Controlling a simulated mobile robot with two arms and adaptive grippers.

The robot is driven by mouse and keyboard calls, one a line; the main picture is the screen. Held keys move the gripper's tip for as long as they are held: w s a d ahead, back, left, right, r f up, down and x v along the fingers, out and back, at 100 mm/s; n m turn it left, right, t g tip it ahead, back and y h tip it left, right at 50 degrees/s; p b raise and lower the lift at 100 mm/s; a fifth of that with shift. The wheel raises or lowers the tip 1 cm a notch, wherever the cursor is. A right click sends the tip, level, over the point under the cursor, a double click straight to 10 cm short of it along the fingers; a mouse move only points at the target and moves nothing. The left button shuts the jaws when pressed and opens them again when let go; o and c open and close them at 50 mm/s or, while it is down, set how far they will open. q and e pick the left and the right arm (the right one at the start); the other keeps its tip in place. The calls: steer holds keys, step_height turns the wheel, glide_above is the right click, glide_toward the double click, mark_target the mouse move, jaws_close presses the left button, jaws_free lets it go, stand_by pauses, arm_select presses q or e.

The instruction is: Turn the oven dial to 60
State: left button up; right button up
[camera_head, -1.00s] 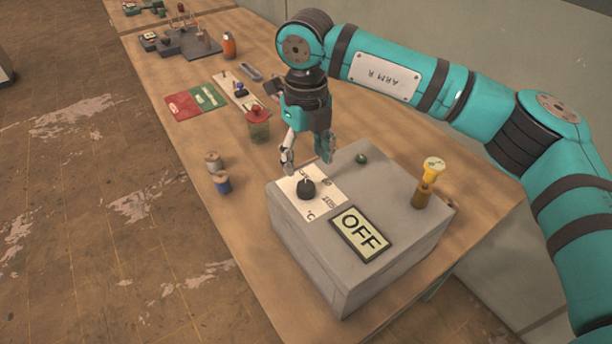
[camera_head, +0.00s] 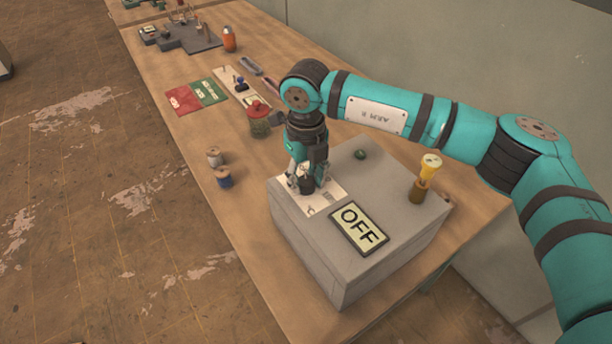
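The oven (camera_head: 398,247) is a grey box on the wooden table, with a display reading OFF (camera_head: 358,229) on its top. Its black dial (camera_head: 306,185) sits on a white scale label (camera_head: 325,198) at the top's left corner. My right gripper (camera_head: 306,184) points down over the dial, with its fingers around it at the dial's height. The gap between fingers and dial is too small to make out, so I cannot tell whether they grip it. The gripper hides most of the scale, and the dial's pointer is not readable. My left gripper is not in view.
A green button (camera_head: 360,154) and a yellow-topped piece (camera_head: 429,173) are on the oven's top. Two spools (camera_head: 222,177), a red-lidded jar (camera_head: 258,118) and red and green cards (camera_head: 183,101) lie on the table to the left and behind. A wall stands along the right.

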steer(key=c, duration=0.6)
steer(key=shift+o, duration=0.2)
steer(key=shift+f+m+b, duration=0.1)
steer(key=shift+m+b, duration=0.6)
steer(key=shift+b, duration=0.15)
steer(key=m+b, duration=0.6)
steer(key=m, duration=0.1)
steer(key=shift+m+b, duration=0.3)
steer(key=shift+b, duration=0.1)
arm_select(q)
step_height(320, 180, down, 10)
steer(key=b, duration=0.1)
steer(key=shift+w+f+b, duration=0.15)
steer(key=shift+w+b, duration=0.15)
steer(key=shift+b, duration=0.1)
arm_select(e)
steer(key=shift+m, duration=1.4)
steer(key=shift+r, duration=0.2)
steer(key=o, duration=1.1)
steer(key=shift+o, duration=0.2)
